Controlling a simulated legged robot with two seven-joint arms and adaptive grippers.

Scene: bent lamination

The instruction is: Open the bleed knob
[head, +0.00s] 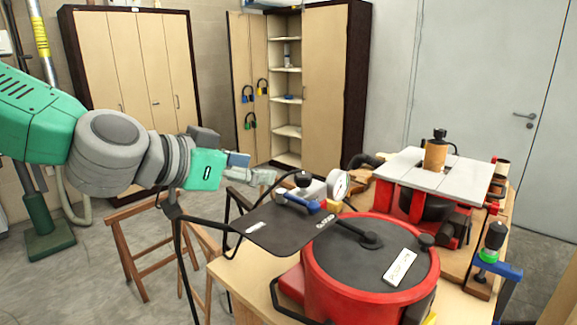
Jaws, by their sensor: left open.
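My left arm comes in from the left, and its gripper (256,170) is open and empty. Its fingers point right, a little left of a small black round knob (302,178). The knob sits on a fitting by a round white pressure gauge (338,185), above a black plate (270,227). A blue lever or valve part (298,201) lies just under the knob. The fingers look apart from the knob, but the depth between them is hard to judge. No label marks which knob is the bleed knob. My right gripper is not in view.
A red round vessel (318,276) with a black lid stands on the wooden bench (236,272). A red-framed machine with a pale top (408,164) stands behind it. A black bent tube frame (181,255) rises in front. Wooden trestles (122,245) stand on the floor at left.

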